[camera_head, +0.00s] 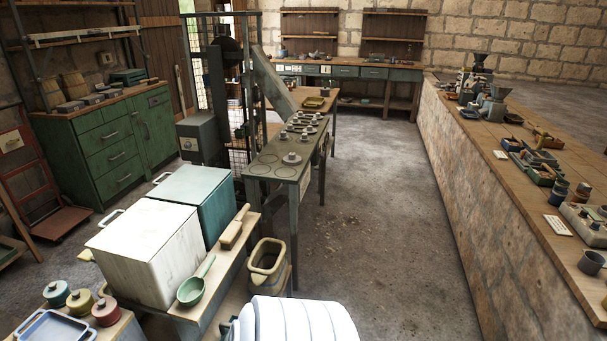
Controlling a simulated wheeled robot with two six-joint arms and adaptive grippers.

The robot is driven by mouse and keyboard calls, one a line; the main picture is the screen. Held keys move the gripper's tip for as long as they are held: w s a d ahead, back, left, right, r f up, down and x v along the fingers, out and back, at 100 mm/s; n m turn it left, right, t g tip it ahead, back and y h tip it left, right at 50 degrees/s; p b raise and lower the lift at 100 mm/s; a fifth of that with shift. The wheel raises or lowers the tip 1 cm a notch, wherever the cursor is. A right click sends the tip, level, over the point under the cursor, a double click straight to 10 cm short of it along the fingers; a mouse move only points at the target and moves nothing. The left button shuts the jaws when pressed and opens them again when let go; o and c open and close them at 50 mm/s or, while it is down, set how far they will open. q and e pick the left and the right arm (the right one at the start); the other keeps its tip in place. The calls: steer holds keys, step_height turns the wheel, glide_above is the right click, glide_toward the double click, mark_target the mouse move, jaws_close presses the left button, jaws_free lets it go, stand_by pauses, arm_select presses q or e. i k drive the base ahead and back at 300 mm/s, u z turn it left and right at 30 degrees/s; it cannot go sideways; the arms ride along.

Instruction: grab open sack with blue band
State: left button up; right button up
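An open-topped tan container (264,279) with a thick pale rim, possibly a sack, stands at the right side of the near wooden bench. Its mouth faces up and its inside looks dark. I cannot make out a blue band on it, and its lower part is partly hidden. No other open sack can be told apart in this view. Neither of my grippers can be made out in the head view.
The near bench (209,310) holds a white box (150,250), a teal box (203,194), a green scoop (194,287) and a rolling pin-like tool (235,227). A long counter (490,185) runs along the right. A white rounded form fills the bottom middle.

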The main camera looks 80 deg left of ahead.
mark_target(267, 264)
steer(key=i, duration=0.75)
steer(key=u, duration=2.5)
steer(key=i, duration=2.9)
steer(key=u, duration=1.75)
